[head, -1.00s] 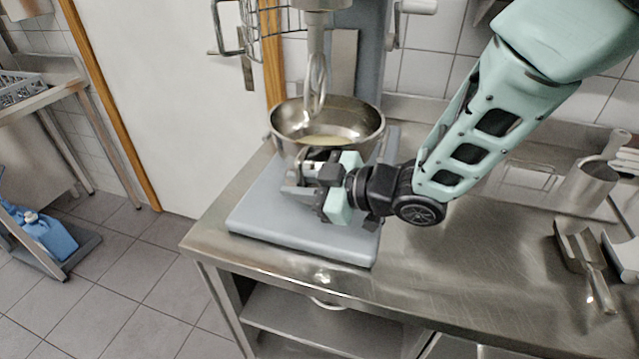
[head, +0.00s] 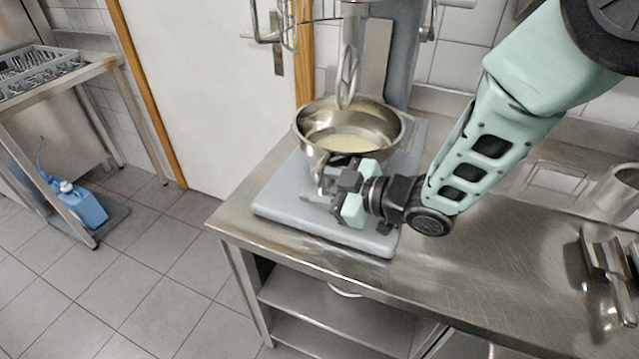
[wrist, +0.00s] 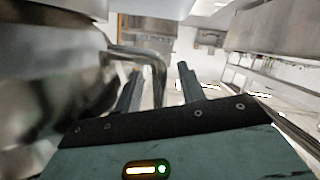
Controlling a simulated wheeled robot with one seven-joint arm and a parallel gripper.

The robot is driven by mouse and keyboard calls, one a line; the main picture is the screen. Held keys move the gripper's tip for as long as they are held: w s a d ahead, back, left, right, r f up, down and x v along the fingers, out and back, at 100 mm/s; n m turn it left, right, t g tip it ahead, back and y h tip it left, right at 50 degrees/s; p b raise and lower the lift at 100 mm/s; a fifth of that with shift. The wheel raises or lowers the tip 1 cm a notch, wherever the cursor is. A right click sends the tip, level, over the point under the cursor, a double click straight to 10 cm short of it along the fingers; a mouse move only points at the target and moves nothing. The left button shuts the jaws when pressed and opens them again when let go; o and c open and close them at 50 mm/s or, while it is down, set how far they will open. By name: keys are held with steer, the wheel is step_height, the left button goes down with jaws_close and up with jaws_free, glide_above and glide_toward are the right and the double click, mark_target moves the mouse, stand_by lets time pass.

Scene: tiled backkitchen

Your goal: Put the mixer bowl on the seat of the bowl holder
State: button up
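The steel mixer bowl (head: 395,142), with pale contents, is upright at the mixer on the table. Its side handle (wrist: 158,72) shows in the wrist view. My gripper (head: 322,185) is low at the bowl's front. In the wrist view my gripper (wrist: 158,88) has its two fingers apart, with the handle between them and gaps visible on both sides. The bowl's wall (wrist: 40,80) fills the left of that view. The whisk (head: 346,80) hangs into the bowl. The bowl holder's seat is hidden behind the bowl and gripper, so I cannot tell whether the bowl touches it.
The mixer's grey base (head: 290,200) stands near the left end of the steel table (head: 480,270). Metal scoops (head: 608,265) lie at the right. The tabletop between is mostly clear.

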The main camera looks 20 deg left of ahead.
steer(key=s+d+r+m+t+h+b, duration=0.1)
steer(key=d+r+m+t+h, duration=0.15)
steer(key=d, duration=0.55)
steer(key=d+r+m+t+h+b, duration=0.1)
steer(key=d+r+m+h+b, duration=0.15)
steer(key=d, duration=0.65)
steer(key=s+d+m+g+h, duration=0.3)
steer(key=s+d, duration=0.3)
steer(key=s, duration=0.3)
steer(key=s+d+m+g+h, duration=0.3)
steer(key=s+d+m+h, duration=0.1)
steer(key=s, duration=0.6)
steer(key=shift+s+d+r+h+p, duration=0.2)
steer(key=shift+d+r+h+p, duration=0.25)
steer(key=shift+d+h, duration=0.6)
